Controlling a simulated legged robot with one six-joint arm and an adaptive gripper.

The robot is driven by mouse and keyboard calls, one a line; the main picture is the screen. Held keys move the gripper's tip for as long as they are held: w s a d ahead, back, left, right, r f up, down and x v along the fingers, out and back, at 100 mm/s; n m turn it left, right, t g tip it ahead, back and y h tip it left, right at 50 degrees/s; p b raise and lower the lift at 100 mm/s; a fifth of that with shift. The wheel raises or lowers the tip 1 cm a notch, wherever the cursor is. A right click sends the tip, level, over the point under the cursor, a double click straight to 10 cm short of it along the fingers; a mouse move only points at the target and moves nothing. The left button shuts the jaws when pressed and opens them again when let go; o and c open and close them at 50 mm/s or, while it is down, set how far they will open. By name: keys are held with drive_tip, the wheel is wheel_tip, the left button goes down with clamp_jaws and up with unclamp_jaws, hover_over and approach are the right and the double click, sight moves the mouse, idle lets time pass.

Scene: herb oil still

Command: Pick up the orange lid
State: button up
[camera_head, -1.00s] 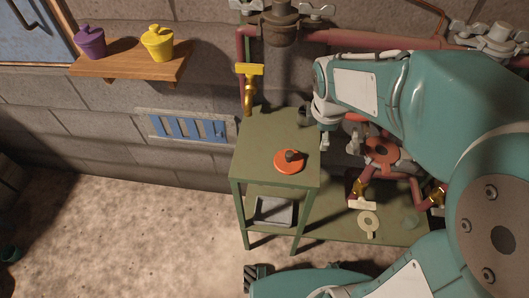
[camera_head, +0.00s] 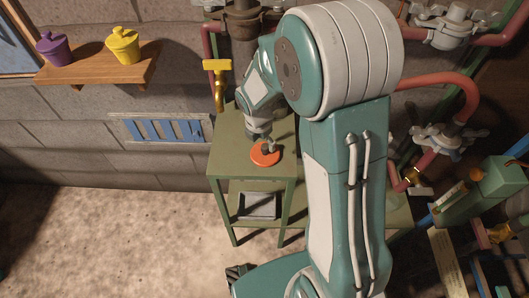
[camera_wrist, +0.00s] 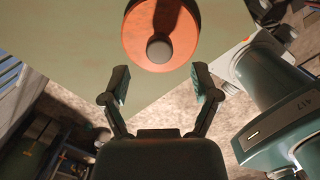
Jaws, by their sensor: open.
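The orange lid (camera_head: 264,154) is a round disc with a dark knob in its middle. It lies on the green table top (camera_head: 228,157). In the wrist view the lid (camera_wrist: 183,40) sits at the top centre, with its round knob facing the camera. My gripper (camera_wrist: 160,78) is open and empty. Its two fingers stand apart just below the lid in that view, with the knob between and beyond their tips. In the head view my gripper (camera_head: 268,145) is close to the knob.
A yellow tap (camera_head: 217,85) hangs behind the table's left side. A grey tray (camera_head: 258,206) stands on the lower shelf. A wooden wall shelf (camera_head: 100,68) holds a purple pot (camera_head: 54,50) and a yellow pot (camera_head: 123,45). Pipes run behind and right.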

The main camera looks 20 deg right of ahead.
sight(265, 145)
drive_tip(key=f, duration=0.4)
drive_tip(key=shift+w+d, duration=0.35)
drive_tip(key=shift+d, duration=0.05)
clamp_jaws()
drive_tip(key=shift+r, duration=0.1)
drive_tip(key=shift+r, duration=0.3)
wheel_tip(265, 145, up, 3)
drive_tip(key=shift+s, duration=0.1)
drive_tip(key=s+r, duration=1.3)
drive_tip(key=r, duration=0.1)
drive_tip(key=shift+s+a, duration=0.4)
drive_tip(key=shift+a, duration=0.05)
